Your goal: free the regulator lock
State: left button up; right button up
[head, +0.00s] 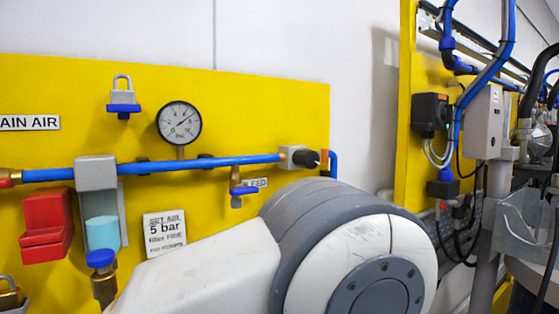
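The regulator lock cannot be told for certain. A grey shackle shape with a pale body and a blue lower part (122,97) is on the yellow panel left of the pressure gauge (179,122). A grey block (96,173) sits in the blue air pipe, with a pale blue bowl (102,232) below it. A brass padlock (10,298) is partly cut off at the lower left edge. A large white and grey link of my own arm fills the lower middle and hides part of the panel. Neither gripper is in view.
A red lockout piece (45,227) hangs left of the bowl. A blue-handled bleed valve (243,190) and a black knob (306,158) are on the pipe. A brass valve with a blue cap (102,275) is below the bowl. Pipes and cables crowd the right.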

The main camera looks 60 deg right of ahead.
aim_at(324, 155)
jog(key=z, duration=1.95)
jog(key=k, duration=0.5)
jog(key=u, duration=0.75)
jog(key=i, duration=0.65)
jog(key=z, duration=0.8)
